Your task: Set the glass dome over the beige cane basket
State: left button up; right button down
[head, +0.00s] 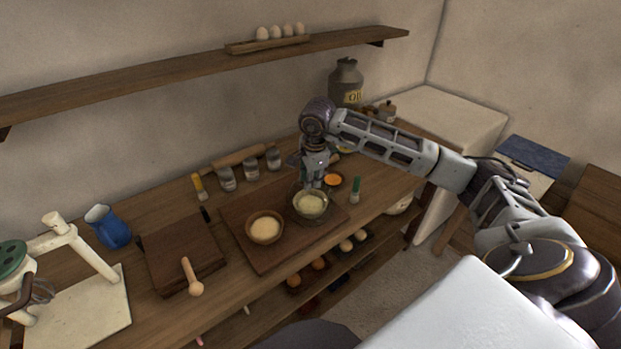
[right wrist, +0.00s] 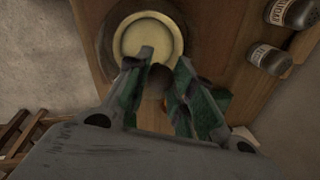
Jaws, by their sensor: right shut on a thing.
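My right gripper (head: 313,186) points down over the wooden board, shut on the knob of the clear glass dome. In the right wrist view the dark knob (right wrist: 158,80) sits between the fingertips. The glass itself is hard to make out. Below it is a pale round basket with cream contents (head: 311,205), which shows in the right wrist view as a cream disc (right wrist: 148,37). Whether the dome's rim touches the board cannot be told. A second, browner round basket (head: 265,230) with pale contents stands to the left on the board. My left gripper is out of view.
The dark wooden board (head: 268,263) lies on the workbench. A small orange-filled bowl (head: 333,181) and a green-topped shaker (head: 355,190) stand close on the right. Several jars (head: 251,170) stand behind. A shelf (head: 190,72) runs above along the wall.

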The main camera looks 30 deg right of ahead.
jog(key=shift+f+b, duration=0.2)
jog(key=shift+b, duration=0.1)
dwell(0.4)
jog(key=c, duration=1.1)
grip_release()
jog(key=shift+c, duration=0.2)
notch_tip(320, 180, up, 12)
jog(key=s, duration=0.2)
jog(key=shift+a, duration=0.2)
jog(key=shift+s+f, duration=0.1)
jog(key=shift+f, duration=0.05)
